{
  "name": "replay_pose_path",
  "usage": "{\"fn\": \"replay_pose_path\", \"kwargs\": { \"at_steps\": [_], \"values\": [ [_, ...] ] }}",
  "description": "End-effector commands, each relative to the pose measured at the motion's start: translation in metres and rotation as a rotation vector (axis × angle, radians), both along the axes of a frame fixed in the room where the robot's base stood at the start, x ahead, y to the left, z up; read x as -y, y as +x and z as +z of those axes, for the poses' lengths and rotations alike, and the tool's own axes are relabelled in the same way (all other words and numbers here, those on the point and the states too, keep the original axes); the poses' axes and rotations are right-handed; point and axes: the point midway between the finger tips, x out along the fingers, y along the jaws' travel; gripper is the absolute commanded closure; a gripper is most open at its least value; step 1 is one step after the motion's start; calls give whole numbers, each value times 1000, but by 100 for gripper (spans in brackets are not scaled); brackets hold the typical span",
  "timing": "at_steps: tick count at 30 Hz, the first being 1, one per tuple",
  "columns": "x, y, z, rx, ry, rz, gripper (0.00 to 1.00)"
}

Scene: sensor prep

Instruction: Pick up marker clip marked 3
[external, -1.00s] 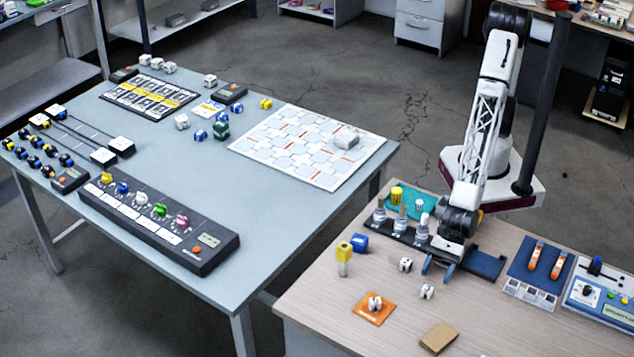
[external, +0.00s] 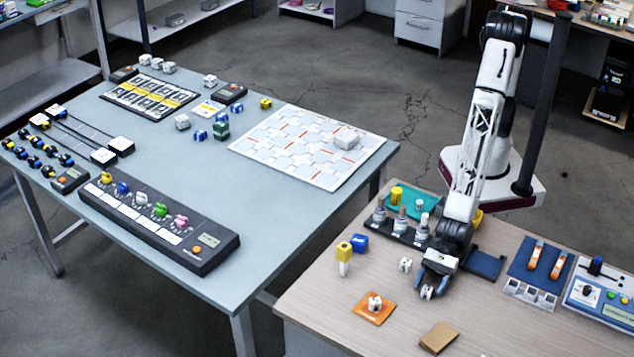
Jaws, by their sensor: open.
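Small white clips with dark marks stand on the wooden table. One clip (external: 405,265) stands left of my gripper, and another clip (external: 375,303) sits on an orange pad (external: 366,316). A third clip (external: 427,293) is at my gripper (external: 431,288), between or just in front of its fingers. My gripper is open and low over the table, pointing down. The fingers partly hide this third clip, and I cannot tell whether they touch it. The numbers are too small to read, so I cannot tell which clip is marked 3.
A yellow-topped block (external: 344,257) and a blue block (external: 360,243) stand to the left. A black rack (external: 398,232) with several grey pieces is behind. A brown block (external: 438,338) lies in front. A blue panel (external: 540,263) with orange tools is to the right.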

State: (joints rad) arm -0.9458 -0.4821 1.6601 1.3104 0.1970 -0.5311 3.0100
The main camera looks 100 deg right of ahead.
Motion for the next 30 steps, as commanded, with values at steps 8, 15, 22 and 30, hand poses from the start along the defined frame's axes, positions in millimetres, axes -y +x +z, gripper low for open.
{"fn": "replay_pose_path", "kwargs": {
  "at_steps": [8, 15, 22, 30],
  "values": [
    [-7, 6, -4, 0, 0, -1, 39],
    [-7, 6, -4, 0, 0, -1, 39],
    [-7, 6, -4, 0, 0, -1, 39],
    [-7, 6, -4, 0, 0, -1, 65]
  ]
}}
